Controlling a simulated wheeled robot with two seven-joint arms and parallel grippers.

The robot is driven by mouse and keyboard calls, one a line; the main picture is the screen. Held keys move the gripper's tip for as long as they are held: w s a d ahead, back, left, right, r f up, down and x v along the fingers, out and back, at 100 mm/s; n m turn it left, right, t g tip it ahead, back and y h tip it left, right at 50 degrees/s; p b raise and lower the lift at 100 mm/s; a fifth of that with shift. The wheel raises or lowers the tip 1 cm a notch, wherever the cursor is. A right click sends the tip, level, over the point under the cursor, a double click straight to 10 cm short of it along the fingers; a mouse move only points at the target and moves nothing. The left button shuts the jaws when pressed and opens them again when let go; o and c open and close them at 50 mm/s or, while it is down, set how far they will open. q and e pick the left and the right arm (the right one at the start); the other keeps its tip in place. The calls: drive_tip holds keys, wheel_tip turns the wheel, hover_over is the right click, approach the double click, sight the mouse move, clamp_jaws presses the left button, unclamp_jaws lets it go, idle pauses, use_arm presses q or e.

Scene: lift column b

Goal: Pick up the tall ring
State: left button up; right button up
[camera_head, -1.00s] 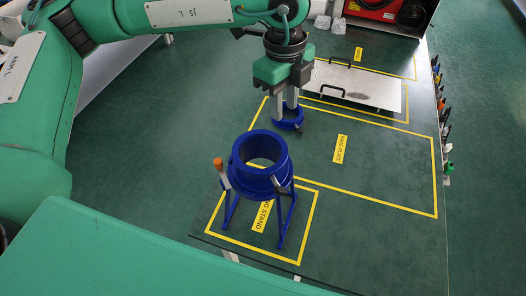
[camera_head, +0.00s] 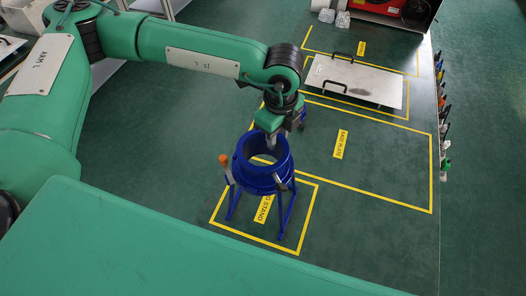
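A thick-walled blue ring (camera_head: 244,165) sits upright on the blue ring stand (camera_head: 284,212), its opening facing up. Stand and ring are close in colour, so where one ends is hard to see. My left gripper (camera_head: 271,142) points down at the ring's far rim. A grey finger shows there; contact and finger gap are unclear. A small patch of blue (camera_head: 303,113) shows behind the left gripper, and most of it is hidden. My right gripper is not in view.
An orange-tipped handle (camera_head: 223,160) stands at the stand's left side. A silver plate (camera_head: 355,80) with black handles lies at the back. The yellow-outlined base plate area (camera_head: 385,160) is clear. Small tools (camera_head: 441,110) line the right edge.

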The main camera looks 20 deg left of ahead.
use_arm(q)
drive_tip(key=shift+f+p, duration=0.4)
drive_tip(key=shift+f, duration=1)
drive_tip(key=shift+c, duration=0.4)
clamp_jaws()
drive_tip(key=shift+r, duration=0.15)
